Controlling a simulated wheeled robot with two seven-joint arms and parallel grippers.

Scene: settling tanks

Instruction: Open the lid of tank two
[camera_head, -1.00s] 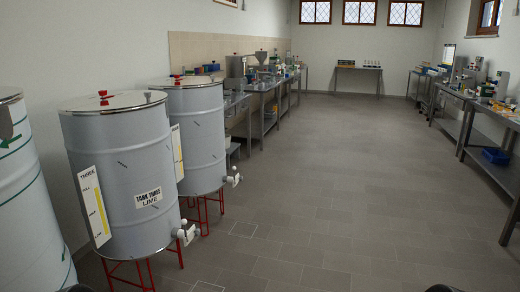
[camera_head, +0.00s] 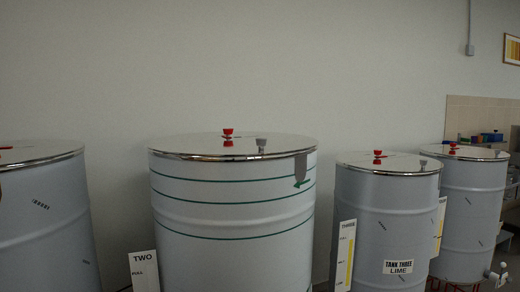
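Tank two (camera_head: 235,240) stands in the middle of the head view, a pale steel drum with green bands and a green arrow. A white gauge board (camera_head: 144,268) marked TWO stands at its lower left. Its shiny lid (camera_head: 195,146) lies flat on the rim, closed, with a red knob (camera_head: 228,133) near the centre. A grey knob (camera_head: 261,143) sits closer to the front edge, above a grey tab (camera_head: 301,167). Neither of my grippers is in view.
Tank three (camera_head: 388,215), labelled LIME, stands to the right, with another lidded tank (camera_head: 474,205) beyond it. A further tank (camera_head: 42,220) stands at the left. A plain wall (camera_head: 270,60) is behind them.

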